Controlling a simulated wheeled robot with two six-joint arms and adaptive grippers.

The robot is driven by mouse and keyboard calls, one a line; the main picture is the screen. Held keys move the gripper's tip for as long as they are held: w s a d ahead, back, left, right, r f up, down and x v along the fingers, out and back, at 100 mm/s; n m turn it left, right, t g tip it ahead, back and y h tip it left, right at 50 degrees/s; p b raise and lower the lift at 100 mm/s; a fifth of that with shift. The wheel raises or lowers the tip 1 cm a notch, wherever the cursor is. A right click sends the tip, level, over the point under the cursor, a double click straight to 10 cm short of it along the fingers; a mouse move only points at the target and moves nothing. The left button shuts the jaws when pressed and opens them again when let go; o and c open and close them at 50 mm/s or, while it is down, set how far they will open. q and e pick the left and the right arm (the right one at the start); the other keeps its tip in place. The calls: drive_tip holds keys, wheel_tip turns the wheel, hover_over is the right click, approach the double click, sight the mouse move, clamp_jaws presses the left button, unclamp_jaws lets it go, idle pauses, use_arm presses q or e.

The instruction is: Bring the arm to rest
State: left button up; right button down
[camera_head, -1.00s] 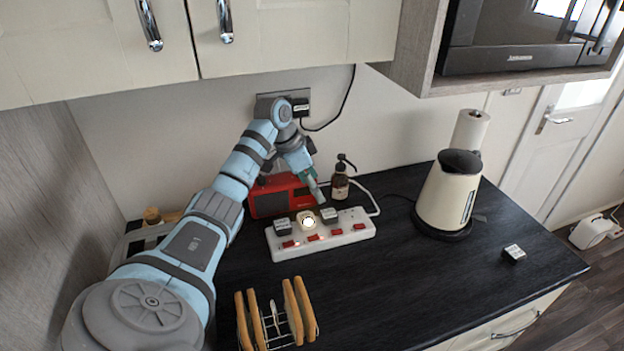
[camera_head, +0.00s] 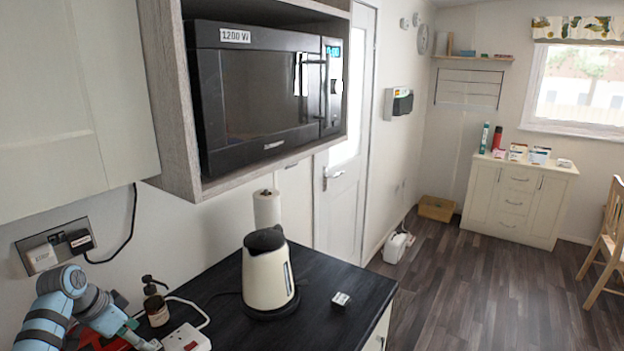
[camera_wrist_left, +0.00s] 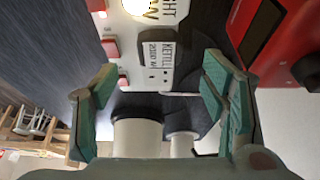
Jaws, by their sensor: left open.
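My left arm reaches in at the lower left of the head view, bent over the worktop. Its gripper (camera_head: 148,344) is at the bottom edge there, beside the white power strip (camera_head: 186,339), and partly cut off. In the left wrist view the two green fingers stand wide apart with nothing gripped between them (camera_wrist_left: 160,80). The strip (camera_wrist_left: 122,62) lies ahead of them, with a plug labelled KETTLE 2000 W (camera_wrist_left: 155,55) and a lit plug (camera_wrist_left: 138,6) in it. Whether a finger touches the strip or a plug, I cannot tell. My right gripper is out of view.
A red appliance (camera_wrist_left: 275,40) is close beside one finger. A microwave (camera_head: 262,95) hangs above. Open floor (camera_head: 490,295) lies at the right.

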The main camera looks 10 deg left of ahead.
use_arm(q)
drive_tip(key=x, duration=0.4)
drive_tip(key=shift+f, duration=0.1)
drive_tip(key=shift+w+d+f, duration=0.1)
drive_tip(key=shift+w+f, duration=0.1)
drive_tip(key=shift+r+p, duration=0.5)
drive_tip(key=shift+p, duration=0.05)
drive_tip(key=shift+s, duration=0.1)
